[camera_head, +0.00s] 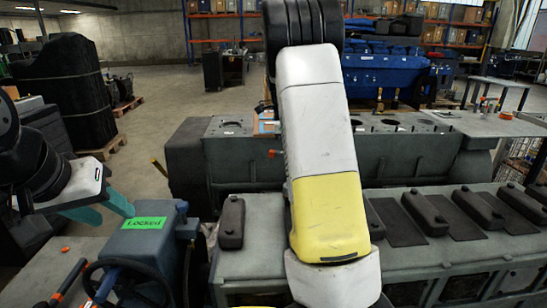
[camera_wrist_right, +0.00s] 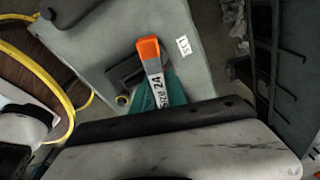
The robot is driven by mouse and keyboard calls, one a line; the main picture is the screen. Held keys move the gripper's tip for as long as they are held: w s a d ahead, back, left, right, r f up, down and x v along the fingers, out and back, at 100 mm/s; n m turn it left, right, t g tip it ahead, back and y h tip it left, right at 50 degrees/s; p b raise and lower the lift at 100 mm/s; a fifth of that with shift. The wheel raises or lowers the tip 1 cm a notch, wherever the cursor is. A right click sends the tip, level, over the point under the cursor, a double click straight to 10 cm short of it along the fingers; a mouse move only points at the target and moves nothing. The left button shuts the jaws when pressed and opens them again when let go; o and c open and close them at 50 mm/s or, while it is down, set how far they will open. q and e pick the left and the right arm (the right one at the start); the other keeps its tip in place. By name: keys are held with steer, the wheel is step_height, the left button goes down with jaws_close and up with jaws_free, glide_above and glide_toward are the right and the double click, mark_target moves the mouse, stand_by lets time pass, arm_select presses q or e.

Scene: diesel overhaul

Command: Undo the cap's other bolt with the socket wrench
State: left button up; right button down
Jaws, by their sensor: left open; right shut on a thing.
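The socket wrench (camera_wrist_right: 155,75) has an orange end and a white label reading "Size 24". My right gripper (camera_wrist_right: 163,92), with teal fingers, is shut on it in the right wrist view. The wrench's far end and socket are hidden, so I cannot tell whether it is on a bolt. The cap and its bolt cannot be made out in either view. My right arm covers the middle of the head view and its gripper is out of that frame. My left gripper (camera_head: 103,210), with teal fingers, is open and empty at the left, near a blue box with a green "LOCKED" sign (camera_head: 143,223).
A grey engine block (camera_head: 270,207) with several dark covers (camera_head: 478,209) spans the front. Another grey engine (camera_head: 230,160) stands behind it.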

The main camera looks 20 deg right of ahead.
steer(key=shift+r, duration=0.1)
steer(key=shift+r, duration=1.7)
step_height(320, 180, up, 6)
